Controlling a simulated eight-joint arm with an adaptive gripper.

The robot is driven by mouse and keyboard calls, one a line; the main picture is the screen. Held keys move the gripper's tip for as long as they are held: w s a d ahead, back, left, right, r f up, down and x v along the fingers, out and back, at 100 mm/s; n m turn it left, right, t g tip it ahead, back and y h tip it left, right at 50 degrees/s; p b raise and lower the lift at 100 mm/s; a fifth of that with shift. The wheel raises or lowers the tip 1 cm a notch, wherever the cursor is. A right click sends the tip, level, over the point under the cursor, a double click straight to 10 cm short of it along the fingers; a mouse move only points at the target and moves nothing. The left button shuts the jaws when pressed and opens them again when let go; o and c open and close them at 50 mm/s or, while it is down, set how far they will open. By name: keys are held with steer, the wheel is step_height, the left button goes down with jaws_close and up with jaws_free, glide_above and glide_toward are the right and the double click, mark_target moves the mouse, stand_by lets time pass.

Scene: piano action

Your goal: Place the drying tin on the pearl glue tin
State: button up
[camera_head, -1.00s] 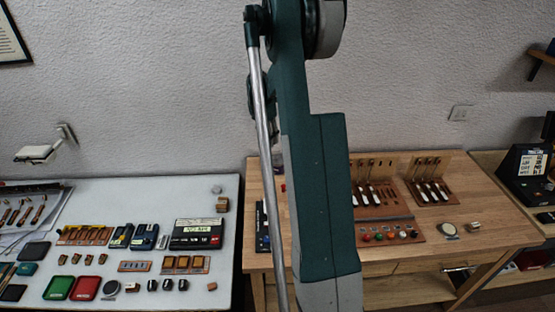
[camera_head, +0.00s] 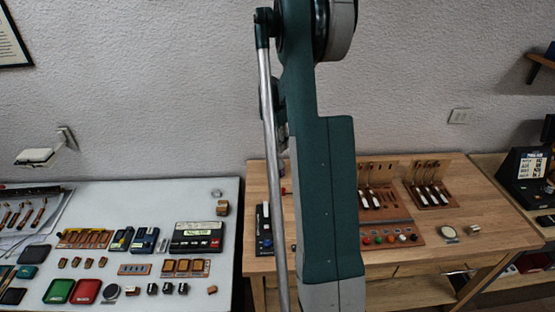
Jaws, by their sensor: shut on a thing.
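My gripper is out of view; my arm crosses the middle and runs off the bottom edge. I cannot tell which object is the drying tin or the pearl glue tin, as no label is readable. Round, tin-like things in view are a pale-topped one (camera_head: 448,232) on the wooden bench, a dark-rimmed grey one (camera_head: 111,291) at the front of the left table, and a small silvery one (camera_head: 217,192) at that table's back right. A green tray-like piece (camera_head: 59,290) and a red one (camera_head: 86,290) lie at the left table's front.
The pale left table (camera_head: 130,202) carries several small blocks and a dark boxed meter (camera_head: 196,237). The wooden bench (camera_head: 490,215) holds a board of tools (camera_head: 385,235) and a blue-black device (camera_head: 264,230). My arm hides part of the bench.

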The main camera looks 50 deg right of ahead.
mark_target(275, 142)
steer(key=shift+f, duration=2.1)
steer(key=shift+f, duration=0.1)
steer(key=shift+f, duration=1.75)
steer(key=shift+f, duration=0.15)
steer(key=o, duration=0.9)
steer(key=r, duration=0.4)
steer(key=a+r, duration=0.1)
steer(key=r, duration=0.7)
steer(key=shift+a+r, duration=0.1)
steer(key=shift+a, duration=0.3)
